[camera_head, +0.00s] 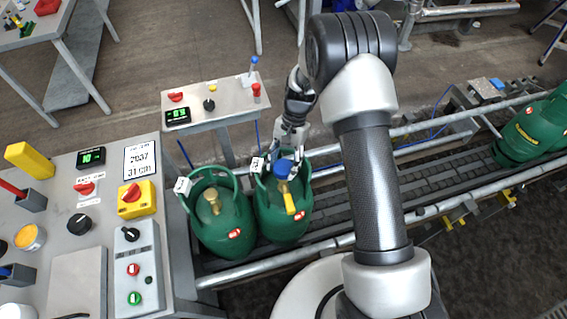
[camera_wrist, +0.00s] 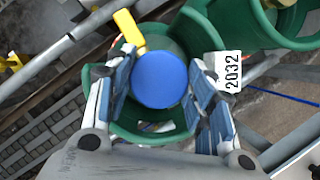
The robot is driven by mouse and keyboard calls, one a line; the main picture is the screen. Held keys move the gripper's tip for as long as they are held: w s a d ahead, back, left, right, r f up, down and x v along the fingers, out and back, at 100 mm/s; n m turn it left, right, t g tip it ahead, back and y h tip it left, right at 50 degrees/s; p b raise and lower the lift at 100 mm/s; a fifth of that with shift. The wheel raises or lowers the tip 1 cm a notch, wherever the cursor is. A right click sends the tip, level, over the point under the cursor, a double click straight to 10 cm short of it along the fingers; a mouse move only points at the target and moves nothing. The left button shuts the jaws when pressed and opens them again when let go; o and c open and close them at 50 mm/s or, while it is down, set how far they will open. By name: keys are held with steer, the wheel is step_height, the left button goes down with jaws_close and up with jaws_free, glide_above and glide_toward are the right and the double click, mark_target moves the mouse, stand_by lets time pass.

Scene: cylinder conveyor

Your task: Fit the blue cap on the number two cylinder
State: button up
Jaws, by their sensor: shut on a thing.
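The blue cap (camera_head: 283,168) is at the top of a green cylinder (camera_head: 283,225), the second from the left on the conveyor. In the wrist view the cap (camera_wrist: 160,80) is a round blue disc between my two fingers. My gripper (camera_head: 289,152) is shut on it and points down inside the cylinder's green collar; it also shows in the wrist view (camera_wrist: 162,92). A yellow handle (camera_head: 288,199) sticks out from the valve beside the cap. The cap hides the valve top, so I cannot tell whether it is seated or just above. A white tag (camera_wrist: 231,71) reads 2032.
Another green cylinder (camera_head: 222,228) with a bare brass valve stands close at the left. More green cylinders (camera_head: 533,130) are at the far right. Conveyor rails (camera_head: 440,208) run along both sides. A small button panel (camera_head: 215,101) stands behind, and a control desk (camera_head: 60,235) at the left.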

mark_target(283, 172)
steer(key=shift+f+b, duration=1.4)
steer(key=shift+f, duration=0.95)
steer(key=o, duration=1)
steer(key=shift+c, duration=0.2)
steer(key=v, duration=1.2)
steer(key=shift+a, duration=0.1)
